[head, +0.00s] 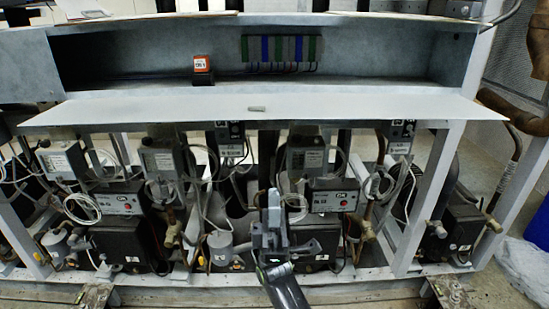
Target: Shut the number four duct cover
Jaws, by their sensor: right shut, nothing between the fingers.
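A long grey duct (140,58) runs across the top of the rack, its front open. A pale flat panel (350,107), which looks like its cover, lies folded out toward me along the lower edge. A small grey piece (257,109) sits near the middle of the panel's front edge. I cannot read a number four on it. My right gripper (273,200) is shut and empty, pointing up in front of the compressors, below the panel and apart from it. My left gripper is not in view.
Inside the duct are an orange-and-black box (203,70) and a row of coloured terminals (281,49). Below the panel stand control boxes (305,155), looping cables, pipes and black compressors. A slanted white post (430,200) stands right of my gripper.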

